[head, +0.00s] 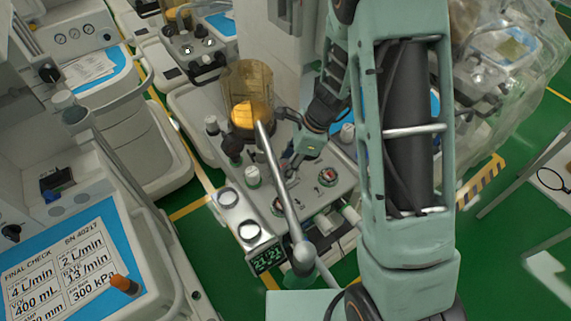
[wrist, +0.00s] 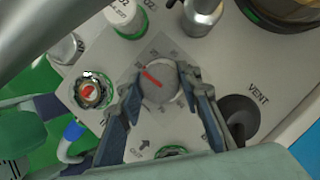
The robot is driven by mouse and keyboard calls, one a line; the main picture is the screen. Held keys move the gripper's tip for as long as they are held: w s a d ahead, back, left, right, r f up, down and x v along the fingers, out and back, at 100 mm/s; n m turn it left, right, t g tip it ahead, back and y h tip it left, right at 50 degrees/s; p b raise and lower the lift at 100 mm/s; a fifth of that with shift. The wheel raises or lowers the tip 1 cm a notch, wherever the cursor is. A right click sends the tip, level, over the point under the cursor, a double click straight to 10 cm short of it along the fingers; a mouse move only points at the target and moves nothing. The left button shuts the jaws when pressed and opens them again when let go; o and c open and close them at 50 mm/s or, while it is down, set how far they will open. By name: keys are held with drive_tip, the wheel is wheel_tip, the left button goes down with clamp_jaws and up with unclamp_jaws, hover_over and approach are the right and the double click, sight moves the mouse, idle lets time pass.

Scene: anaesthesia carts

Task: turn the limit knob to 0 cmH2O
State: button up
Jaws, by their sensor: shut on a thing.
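The limit knob (wrist: 160,83) is a round grey knob with a red pointer line, on a grey plate with a printed scale around it. In the wrist view the red line points to the upper left; the scale numbers are too small to read. My gripper (wrist: 158,100) has one finger on each side of the knob and is shut on it. In the head view my gripper (head: 291,161) reaches down to the cart's panel (head: 310,194). There the knob is mostly hidden by the fingers and a grey metal tube.
A metal tube (head: 277,180) slants across the panel close to my gripper. An amber canister (head: 247,95) stands behind. In the wrist view a red-centred port (wrist: 91,91), a white-and-green capped cylinder (wrist: 124,17) and a dark vent opening (wrist: 238,115) surround the knob.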

drive_tip(key=n+g, duration=0.1)
drive_tip(key=n, duration=0.3)
drive_tip(key=shift+w+n+g+h, duration=0.1)
drive_tip(key=shift+n+g+h, duration=0.2)
drive_tip(key=shift+g, duration=0.1)
drive_tip(key=n+g, duration=0.1)
drive_tip(key=n, duration=0.3)
drive_tip(key=shift+h, duration=0.4)
drive_tip(key=o, duration=1.2)
drive_tip(key=shift+c, duration=0.2)
drive_tip(key=shift+r, duration=0.1)
drive_tip(key=v, duration=0.7)
drive_tip(key=shift+w, duration=0.2)
drive_tip(key=shift+r, duration=0.1)
